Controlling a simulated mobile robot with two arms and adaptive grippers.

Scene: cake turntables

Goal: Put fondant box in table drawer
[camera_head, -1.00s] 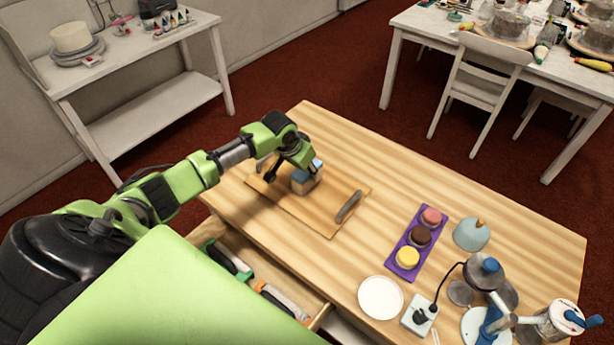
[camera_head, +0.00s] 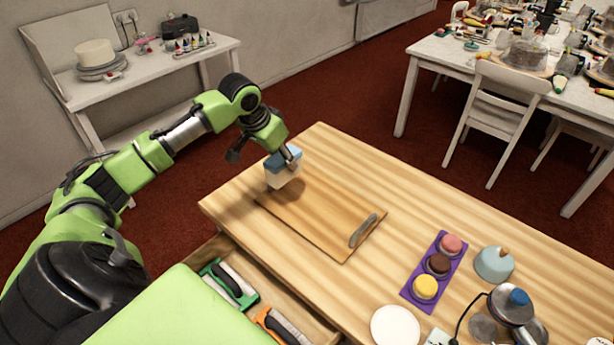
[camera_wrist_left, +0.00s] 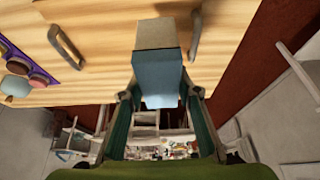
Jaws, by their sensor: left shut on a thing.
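The fondant box (camera_head: 280,180), whitish with a blue side, is held by my left gripper (camera_head: 266,157) above the far-left end of the cutting board. In the left wrist view the box (camera_wrist_left: 160,75) sits between the two fingers (camera_wrist_left: 160,98), its blue side toward the camera. The table drawer (camera_head: 280,285) is pulled open at the table's near-left side. A green-handled tool (camera_head: 229,284) and an orange-handled tool (camera_head: 280,326) lie in it. My right gripper is not in view.
The wooden cutting board (camera_head: 315,218) with handles lies on the table (camera_head: 375,175). A purple tray (camera_head: 414,297) with round treats, a pale blue dome (camera_head: 494,264) and a white plate (camera_head: 396,326) stand to the right. My green body part covers the drawer's near-left side.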

